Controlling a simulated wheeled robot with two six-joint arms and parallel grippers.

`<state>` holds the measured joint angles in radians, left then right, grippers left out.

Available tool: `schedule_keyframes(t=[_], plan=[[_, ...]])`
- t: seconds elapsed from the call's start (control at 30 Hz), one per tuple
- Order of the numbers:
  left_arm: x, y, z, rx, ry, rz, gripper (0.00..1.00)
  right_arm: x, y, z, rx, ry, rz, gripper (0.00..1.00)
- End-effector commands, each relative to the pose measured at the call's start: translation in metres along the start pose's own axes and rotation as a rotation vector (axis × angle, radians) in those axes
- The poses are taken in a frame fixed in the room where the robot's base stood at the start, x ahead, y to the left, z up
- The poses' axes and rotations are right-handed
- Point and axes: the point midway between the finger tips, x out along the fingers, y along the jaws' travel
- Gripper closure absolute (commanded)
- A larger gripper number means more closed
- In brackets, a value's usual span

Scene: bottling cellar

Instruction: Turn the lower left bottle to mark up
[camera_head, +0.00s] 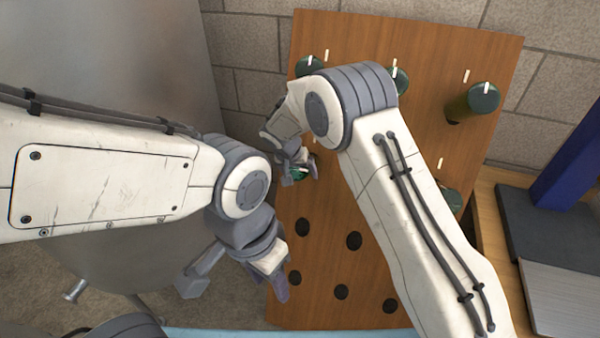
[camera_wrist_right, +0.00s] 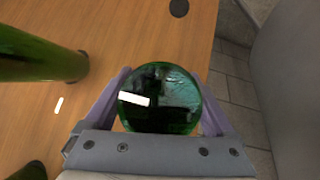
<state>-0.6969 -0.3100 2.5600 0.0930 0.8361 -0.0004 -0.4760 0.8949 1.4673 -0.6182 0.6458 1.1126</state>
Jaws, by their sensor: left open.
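The lower left bottle (camera_head: 301,174) is dark green and sticks out of the wooden board. In the right wrist view its round end (camera_wrist_right: 160,100) faces the camera, with a white mark on its left part, running roughly sideways. My right gripper (camera_head: 299,168) is at this bottle. Its two purple fingers lie along both sides of the glass with no gap visible, so it appears shut on it. The fingertips are hidden behind the bottle's end. My left gripper (camera_head: 238,287) is open and empty, low in front of the board's left edge.
The board (camera_head: 325,265) holds other bottles: upper left (camera_head: 309,66), upper middle (camera_head: 400,82), upper right (camera_head: 474,101) and lower right (camera_head: 451,199). White marks show above several. Empty holes are below. A steel tank (camera_head: 110,60) stands left. My right arm hides the board's middle.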

Motion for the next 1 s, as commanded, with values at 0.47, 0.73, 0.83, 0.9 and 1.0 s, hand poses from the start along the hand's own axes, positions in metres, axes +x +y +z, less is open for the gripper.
schedule_keyframes(t=[0.47,0.73,0.83,0.9,1.0], plan=[[0.011,-0.001,0.001,0.0,0.0,0.0,0.5,0.001,0.001,0.001,-0.134,0.001,0.074,0.66],[0.024,-0.002,0.001,0.0,0.0,0.0,0.5,0.001,0.004,0.0,-0.345,0.001,0.19,0.66],[0.028,-0.002,0.002,0.0,0.0,0.0,0.5,0.001,0.005,0.0,-0.43,0.001,0.236,0.66],[0.031,-0.002,0.002,0.0,0.0,0.0,0.5,0.0,0.006,-0.001,-0.487,0.002,0.269,0.66],[0.035,-0.003,0.002,0.0,0.0,0.0,0.5,0.0,0.008,-0.002,-0.571,0.001,0.315,0.66]])
